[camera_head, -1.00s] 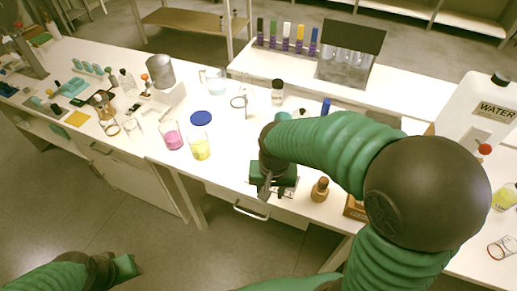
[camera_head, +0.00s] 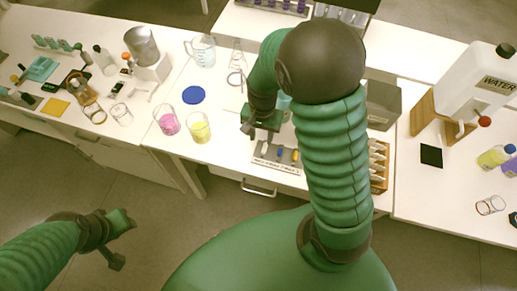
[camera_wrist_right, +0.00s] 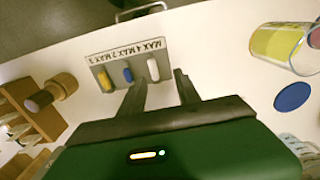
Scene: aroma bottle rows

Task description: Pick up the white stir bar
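The white stir bar (camera_wrist_right: 153,69) stands out in the right wrist view, lying in a grey tray (camera_wrist_right: 92,59) at the end of a row with a blue bar (camera_wrist_right: 127,75) and a yellow bar (camera_wrist_right: 105,81). In the head view the white bar (camera_head: 264,148) is at the left of the tray (camera_head: 276,168). My right gripper (camera_wrist_right: 159,76) is open, its fingers on either side of the white bar in the picture; contact is not visible. In the head view my right gripper (camera_head: 257,132) is just above the bar. My left gripper (camera_head: 117,240) is off the table's front; its finger opening is unclear.
A yellow beaker (camera_head: 199,129), a pink beaker (camera_head: 167,122) and a blue disc (camera_head: 193,95) stand left of the tray. A wooden rack (camera_head: 380,166) is to its right. The table's front edge is close to the tray.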

